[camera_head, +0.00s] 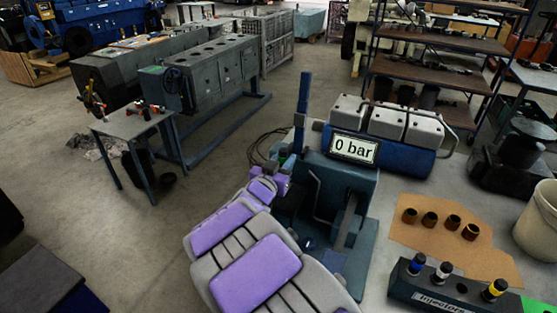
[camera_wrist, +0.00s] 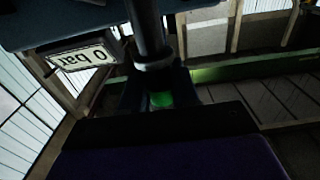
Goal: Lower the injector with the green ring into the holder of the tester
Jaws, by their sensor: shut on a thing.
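The tester (camera_head: 335,205) stands in the middle of the head view, with a blue upright post and a display reading 0 bar (camera_head: 354,149). My gripper (camera_head: 281,174) is at the end of my purple and grey arm, beside the tester's left side. It is shut on the injector with the green ring; the green ring (camera_wrist: 161,99) shows just beyond the gripper in the wrist view. A dark cylinder with a collar runs up from there. The display (camera_wrist: 82,59) appears upside down at left. The holder cannot be made out, nor whether the injector touches it.
An injector rack (camera_head: 430,300) at lower right holds injectors with blue, white and yellow rings. Several brown cups (camera_head: 430,219) stand on cardboard beside it. A small table (camera_head: 135,124) is at left, a white bucket (camera_head: 537,222) at right. Floor left of my arm is clear.

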